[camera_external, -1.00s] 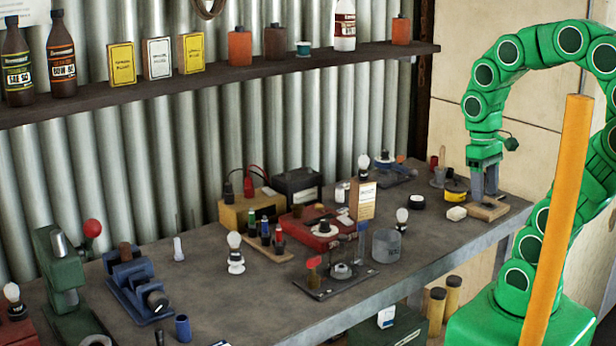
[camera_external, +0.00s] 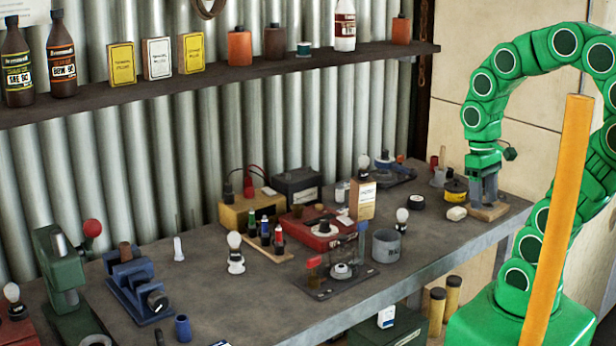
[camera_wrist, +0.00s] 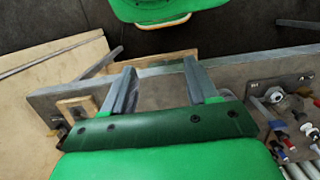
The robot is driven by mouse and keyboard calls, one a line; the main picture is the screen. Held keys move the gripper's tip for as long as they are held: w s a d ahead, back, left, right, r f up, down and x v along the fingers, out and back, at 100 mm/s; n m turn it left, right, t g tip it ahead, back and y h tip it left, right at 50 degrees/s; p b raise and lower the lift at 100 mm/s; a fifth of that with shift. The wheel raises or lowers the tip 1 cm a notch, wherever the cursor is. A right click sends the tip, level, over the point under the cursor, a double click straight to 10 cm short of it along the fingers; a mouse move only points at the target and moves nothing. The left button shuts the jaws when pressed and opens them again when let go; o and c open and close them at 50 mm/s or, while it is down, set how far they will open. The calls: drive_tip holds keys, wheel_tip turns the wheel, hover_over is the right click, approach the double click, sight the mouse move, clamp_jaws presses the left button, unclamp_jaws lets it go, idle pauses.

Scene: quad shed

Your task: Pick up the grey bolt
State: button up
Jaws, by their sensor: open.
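My gripper (camera_external: 485,196) points down over the right end of the workbench in the external view, its jaws open, at a small wooden block (camera_external: 488,212). The two jaws partly hide that block, and I cannot tell whether they touch it. In the wrist view the jaws (camera_wrist: 160,72) are apart with nothing visible held between them. A small wooden block with a dark piece on it (camera_wrist: 76,106) lies left of the jaws there. I cannot make out the grey bolt for certain in either view; the jaws may hide it.
A grey cup (camera_external: 386,247) and a white bulb (camera_external: 402,216) stand farther left. The bench's front edge (camera_external: 440,262) is near. An orange post (camera_external: 558,220) rises in the foreground.

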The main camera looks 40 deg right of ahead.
drive_tip(key=shift+c, duration=1.1)
